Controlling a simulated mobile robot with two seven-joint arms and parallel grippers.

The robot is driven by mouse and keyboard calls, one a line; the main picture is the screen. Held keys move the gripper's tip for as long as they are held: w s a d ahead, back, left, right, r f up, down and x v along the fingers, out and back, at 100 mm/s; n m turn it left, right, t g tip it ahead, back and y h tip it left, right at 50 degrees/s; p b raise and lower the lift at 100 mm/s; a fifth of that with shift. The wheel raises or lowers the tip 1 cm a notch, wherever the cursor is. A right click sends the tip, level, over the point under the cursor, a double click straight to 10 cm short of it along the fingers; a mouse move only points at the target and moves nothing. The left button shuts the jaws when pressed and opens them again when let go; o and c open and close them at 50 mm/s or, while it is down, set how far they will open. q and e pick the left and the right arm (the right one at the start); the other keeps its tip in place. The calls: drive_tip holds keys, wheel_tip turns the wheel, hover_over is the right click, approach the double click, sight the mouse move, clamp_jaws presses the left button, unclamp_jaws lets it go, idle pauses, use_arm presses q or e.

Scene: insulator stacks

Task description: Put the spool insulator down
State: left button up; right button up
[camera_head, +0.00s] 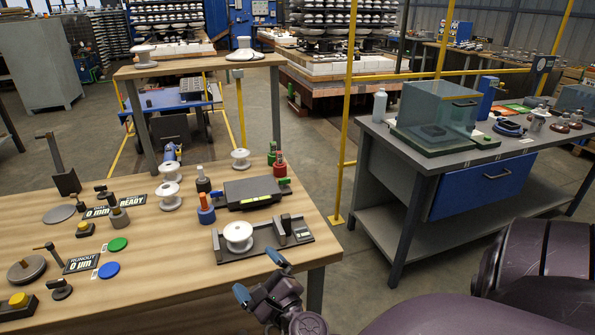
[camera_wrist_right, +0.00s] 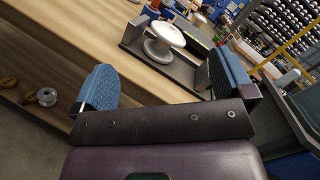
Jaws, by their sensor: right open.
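A white spool insulator (camera_head: 238,236) stands upright on the dark measuring fixture (camera_head: 263,241) near the front right of the wooden table. My right gripper (camera_head: 259,275) is at the table's front right corner, just nearer than the fixture. It is open and empty, apart from the spool. In the right wrist view the spool (camera_wrist_right: 164,38) shows beyond and between the spread blue fingertips (camera_wrist_right: 162,82), seated on the fixture (camera_wrist_right: 180,70). My left gripper is not in view.
Other white spools (camera_head: 170,194) stand farther back on the wooden table (camera_head: 160,265), near a dark flat device (camera_head: 252,190) and red and blue-based terminals. Gauges and coloured discs lie to the left. A grey bench (camera_head: 400,150) stands at right across a floor gap.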

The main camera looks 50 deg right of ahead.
drive_tip(key=s+a+f+n+g+y, duration=0.2)
drive_tip(key=s+f+n+g, duration=0.2)
drive_tip(key=s+f+n, duration=0.4)
drive_tip(key=s+a+f+n+g+y, duration=0.2)
drive_tip(key=s+f+n+g, duration=0.2)
drive_tip(key=n, duration=1.9)
drive_tip(key=shift+s+a+f+n, duration=0.25)
drive_tip(key=shift+s+f+n, duration=0.05)
drive_tip(key=shift+s+f, duration=1.6)
drive_tip(key=shift+r, duration=0.1)
